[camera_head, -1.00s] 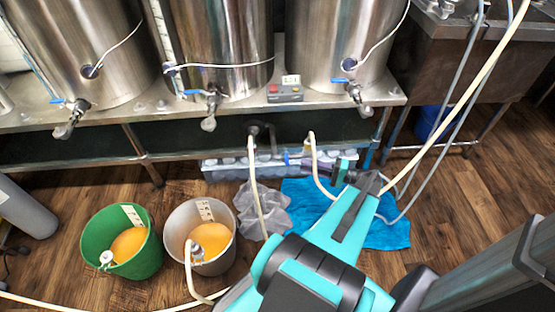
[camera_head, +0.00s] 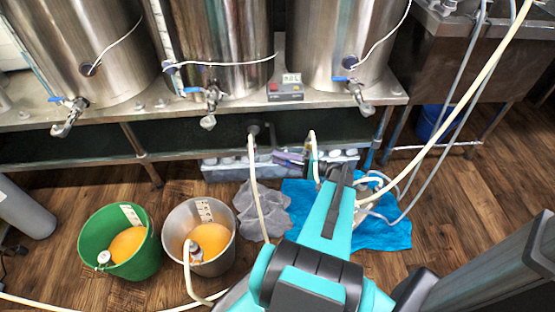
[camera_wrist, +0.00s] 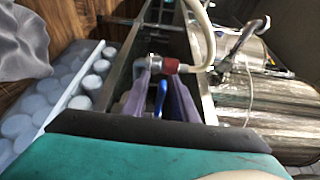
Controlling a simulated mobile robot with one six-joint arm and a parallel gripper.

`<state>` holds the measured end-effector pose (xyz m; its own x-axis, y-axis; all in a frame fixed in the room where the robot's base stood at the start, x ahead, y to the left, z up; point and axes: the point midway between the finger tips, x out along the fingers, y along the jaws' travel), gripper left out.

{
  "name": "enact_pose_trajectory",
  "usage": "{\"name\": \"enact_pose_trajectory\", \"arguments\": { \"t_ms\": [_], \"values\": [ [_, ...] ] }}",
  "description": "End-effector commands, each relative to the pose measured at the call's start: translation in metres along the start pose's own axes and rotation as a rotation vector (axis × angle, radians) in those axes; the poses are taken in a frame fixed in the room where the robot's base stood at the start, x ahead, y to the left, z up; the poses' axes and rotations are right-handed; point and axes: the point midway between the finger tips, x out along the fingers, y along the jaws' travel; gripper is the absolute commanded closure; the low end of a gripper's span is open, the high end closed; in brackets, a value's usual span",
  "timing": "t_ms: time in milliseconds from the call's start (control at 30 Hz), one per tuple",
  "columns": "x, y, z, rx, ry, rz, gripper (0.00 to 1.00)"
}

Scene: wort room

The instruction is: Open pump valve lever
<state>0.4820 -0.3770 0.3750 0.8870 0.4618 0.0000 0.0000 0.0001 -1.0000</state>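The blue valve lever (camera_wrist: 160,95) shows in the wrist view, below a metal fitting (camera_wrist: 151,63) with a dark red collar (camera_wrist: 171,66) and a cream hose (camera_wrist: 204,35). My gripper (camera_wrist: 158,92) has one purple-grey finger on each side of the lever. The fingers are apart, with gaps visible beside the lever, so it looks open and not clamped. In the head view my gripper (camera_head: 289,158) is low under the steel table, near the hose end. There the lever is hidden or too small to make out, and the pump body is not clearly visible.
A crate of pale round-topped items (camera_head: 222,170) lies just behind my gripper. A blue cloth (camera_head: 392,235) and grey plastic bag (camera_head: 262,208) lie on the floor. Green (camera_head: 93,240) and grey (camera_head: 175,222) buckets stand left. The steel table edge (camera_head: 180,140) overhangs the area.

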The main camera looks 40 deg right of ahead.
Motion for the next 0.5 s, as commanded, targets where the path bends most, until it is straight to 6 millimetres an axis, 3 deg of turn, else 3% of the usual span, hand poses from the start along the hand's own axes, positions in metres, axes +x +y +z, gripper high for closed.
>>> {"name": "enact_pose_trajectory", "arguments": {
  "t_ms": [200, 500],
  "values": [
    [0.0108, 0.0, 0.0003, 0.0, 0.0, 0.0, 0.74],
    [0.0114, -0.0002, -0.0001, 0.0, 0.001, 0.0, 0.74]
  ]
}}
